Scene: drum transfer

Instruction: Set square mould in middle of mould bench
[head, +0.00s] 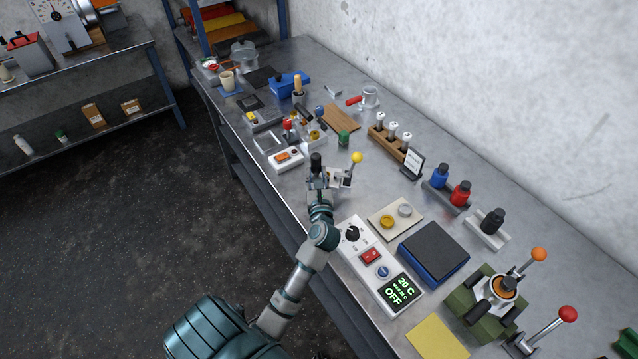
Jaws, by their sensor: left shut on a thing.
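My left gripper (318,180) is over the metal bench, just left of a small grey fixture (346,180) with a yellow-ball lever (357,158). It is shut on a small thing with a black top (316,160). The fingers hide most of it, so I cannot tell whether it is the square mould. A beige board (378,226) with a yellow round piece (387,221) and a silver one (405,210) lies to the right of the gripper. I cannot make out which station is the mould bench. My right gripper is not in view.
A white control box (360,257) reading OFF and a blue-black pad (433,252) stand nearer. A white box (285,160) and cluttered trays are beyond the gripper. Bottles (440,175) line the right side.

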